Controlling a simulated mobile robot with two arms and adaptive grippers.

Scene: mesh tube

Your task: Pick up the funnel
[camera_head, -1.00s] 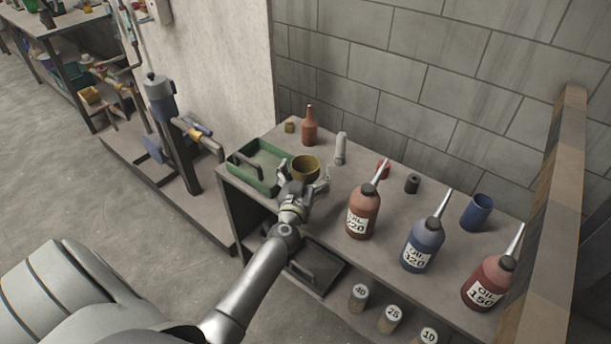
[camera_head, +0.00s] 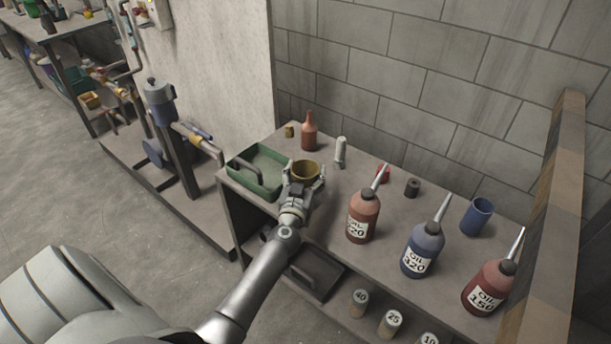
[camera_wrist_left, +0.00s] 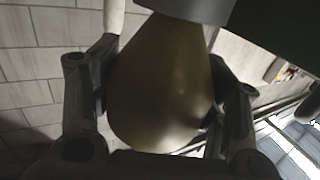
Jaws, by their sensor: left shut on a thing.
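The funnel (camera_head: 305,168) is a yellow-brown, wide-mouthed piece at the left end of the workbench, beside the green tray. My left gripper (camera_head: 303,183) is at its near side with a finger on each side of it. In the left wrist view the funnel (camera_wrist_left: 163,85) fills the space between the two fingers of my left gripper (camera_wrist_left: 160,112), which are shut on it. I cannot tell whether the funnel touches the bench, since the gripper hides its lower part. My right gripper is not in view.
A green tray (camera_head: 253,181) stands to the left of the funnel. A red-brown bottle (camera_head: 309,134) and a white tube (camera_head: 340,152) stand behind. Oil bottles (camera_head: 363,217) and a blue cup (camera_head: 477,215) stand to the right. A grey wall closes the back.

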